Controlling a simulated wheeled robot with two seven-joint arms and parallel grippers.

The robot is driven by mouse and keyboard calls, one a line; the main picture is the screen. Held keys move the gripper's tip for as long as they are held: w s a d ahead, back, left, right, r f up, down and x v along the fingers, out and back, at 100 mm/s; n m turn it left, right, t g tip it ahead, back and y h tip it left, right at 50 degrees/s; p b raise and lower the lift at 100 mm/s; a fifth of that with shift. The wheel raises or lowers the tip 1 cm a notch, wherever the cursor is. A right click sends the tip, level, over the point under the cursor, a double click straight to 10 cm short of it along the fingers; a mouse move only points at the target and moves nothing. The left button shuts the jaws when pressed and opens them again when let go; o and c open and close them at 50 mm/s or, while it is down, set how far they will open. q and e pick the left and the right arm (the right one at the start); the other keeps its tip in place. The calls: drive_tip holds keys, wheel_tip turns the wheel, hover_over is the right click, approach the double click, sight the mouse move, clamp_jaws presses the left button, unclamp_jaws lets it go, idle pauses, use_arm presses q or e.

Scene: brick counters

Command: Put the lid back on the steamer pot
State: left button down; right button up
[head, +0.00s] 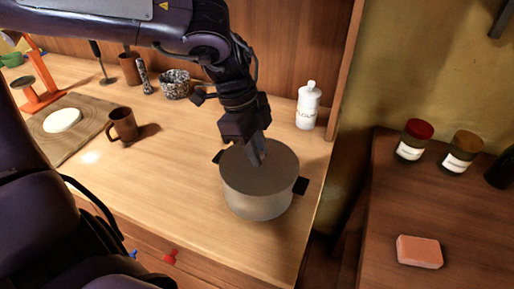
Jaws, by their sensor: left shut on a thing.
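The steamer pot (258,207) is a grey metal pot with dark side handles. It stands on the wooden counter near its right end. A flat grey round lid (283,164) covers the top of the pot and lines up with its rim. I cannot tell whether it rests fully on the rim or sits slightly above it. My left gripper (257,155) points down at the middle of the lid and is shut on it. The fingers hide the lid's grip point. My right gripper is not in view.
A brown mug (122,125), a white bottle (308,106) and a speckled bowl (175,84) stand on the counter. A round white item (62,120) lies on a board at left. A gap separates the right-hand counter, which holds jars (414,140) and a pink block (419,252).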

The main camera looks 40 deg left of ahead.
use_arm(q)
drive_tip(key=shift+f, duration=0.15)
idle(0.5)
drive_tip(key=c, duration=0.7)
unclamp_jaws()
drive_tip(key=shift+c, duration=0.2)
drive_tip(key=shift+r+p, duration=2.65)
drive_tip(key=shift+r, duration=0.95)
drive_tip(key=shift+c, duration=0.4)
clamp_jaws()
